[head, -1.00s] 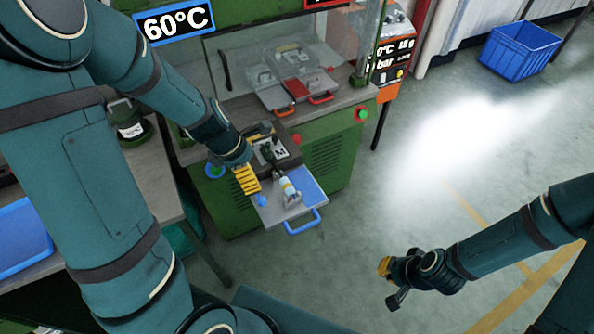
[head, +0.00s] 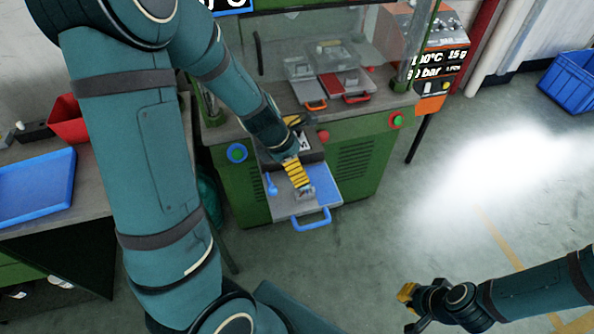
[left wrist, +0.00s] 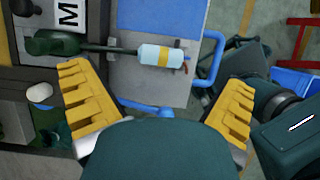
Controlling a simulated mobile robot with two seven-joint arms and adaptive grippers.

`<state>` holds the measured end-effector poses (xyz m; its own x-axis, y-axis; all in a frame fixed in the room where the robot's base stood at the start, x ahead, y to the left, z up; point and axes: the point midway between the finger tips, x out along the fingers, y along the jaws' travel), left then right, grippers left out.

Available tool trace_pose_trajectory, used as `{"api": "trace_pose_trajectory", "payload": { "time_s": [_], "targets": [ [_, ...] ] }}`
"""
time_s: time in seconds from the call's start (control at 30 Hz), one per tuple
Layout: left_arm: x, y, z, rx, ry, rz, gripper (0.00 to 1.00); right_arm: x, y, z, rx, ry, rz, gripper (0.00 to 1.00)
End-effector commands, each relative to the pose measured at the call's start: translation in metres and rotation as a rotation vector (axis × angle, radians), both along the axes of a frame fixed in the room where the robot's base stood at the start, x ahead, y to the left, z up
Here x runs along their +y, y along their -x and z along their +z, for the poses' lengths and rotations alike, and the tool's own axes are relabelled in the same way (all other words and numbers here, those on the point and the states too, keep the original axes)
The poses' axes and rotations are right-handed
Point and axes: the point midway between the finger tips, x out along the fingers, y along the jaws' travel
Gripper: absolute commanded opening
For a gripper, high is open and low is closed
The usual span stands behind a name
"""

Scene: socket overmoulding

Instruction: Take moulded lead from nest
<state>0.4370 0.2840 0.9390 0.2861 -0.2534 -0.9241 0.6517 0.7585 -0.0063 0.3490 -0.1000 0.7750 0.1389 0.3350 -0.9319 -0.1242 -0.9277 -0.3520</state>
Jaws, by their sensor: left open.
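The lead shows in the left wrist view: a dark green moulded end (left wrist: 52,43), a short dark cable and a white cylinder with a yellow band (left wrist: 163,55). It lies across the dark block marked M (left wrist: 28,18) and the grey part of the blue-handled tray (left wrist: 185,88). In the head view my left gripper (head: 298,186) hides most of it over the tray (head: 325,185). In the left wrist view my left gripper (left wrist: 157,78) is open, its yellow fingers short of the cylinder and not touching it. My right gripper (head: 414,303) hangs over the floor, its opening unclear.
The green machine (head: 345,165) carries the tray, with its blue handle (head: 312,222) at the front. A bench with a blue tray (head: 70,195) and red bin (head: 68,122) is at left.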

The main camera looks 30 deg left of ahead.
Motion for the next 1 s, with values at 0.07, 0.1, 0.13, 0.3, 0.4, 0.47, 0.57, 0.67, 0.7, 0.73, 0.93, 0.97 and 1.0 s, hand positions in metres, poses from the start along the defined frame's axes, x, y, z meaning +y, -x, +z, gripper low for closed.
{"api": "trace_pose_trajectory", "payload": {
  "time_s": [0.07, 0.1, 0.13, 0.3, 0.4, 0.47, 0.57, 0.67, 0.7, 0.73, 0.93, 0.97, 1.0],
  "targets": [
    [-0.002, -0.002, -0.008, 0.001, 0.000, 0.000, 1.00, 0.000, 0.001, -0.005, 0.003, 0.000, 0.002, 0.00],
    [-0.002, -0.002, -0.010, 0.001, -0.001, 0.000, 1.00, 0.000, 0.002, -0.006, 0.004, 0.000, 0.003, 0.00],
    [-0.002, -0.003, -0.010, 0.001, 0.000, 0.001, 1.00, 0.000, 0.002, -0.006, 0.004, 0.000, 0.003, 0.00],
    [-0.003, -0.003, -0.017, 0.000, 0.000, 0.001, 1.00, 0.000, 0.003, -0.011, 0.007, -0.002, 0.005, 0.00],
    [-0.004, -0.003, -0.028, 0.000, 0.000, 0.001, 1.00, 0.001, 0.005, -0.019, 0.011, -0.002, 0.009, 0.00],
    [-0.005, -0.003, -0.037, 0.001, 0.000, 0.001, 1.00, 0.001, 0.005, -0.026, 0.010, -0.002, 0.009, 0.00],
    [-0.008, -0.004, -0.051, 0.001, 0.000, 0.000, 1.00, 0.000, 0.002, -0.036, 0.006, -0.001, 0.008, 0.00],
    [-0.011, -0.008, -0.061, 0.001, -0.001, 0.000, 1.00, 0.000, 0.001, -0.042, 0.002, -0.001, 0.007, 0.00],
    [-0.012, -0.009, -0.062, 0.000, 0.000, 0.000, 1.00, 0.000, 0.001, -0.043, 0.001, -0.001, 0.007, 0.00],
    [-0.012, -0.009, -0.063, 0.000, 0.000, 0.000, 1.00, 0.000, 0.000, -0.043, 0.001, -0.001, 0.007, 0.00],
    [-0.012, -0.010, -0.061, -0.001, -0.001, 0.000, 1.00, 0.000, 0.000, -0.041, 0.000, 0.000, 0.006, 0.00],
    [-0.012, -0.010, -0.061, -0.001, -0.001, 0.000, 0.89, 0.000, 0.000, -0.041, 0.000, 0.000, 0.006, 0.00],
    [-0.012, -0.010, -0.061, -0.001, -0.001, 0.000, 0.75, 0.000, 0.000, -0.041, 0.000, 0.000, 0.006, 0.00]
  ]
}}
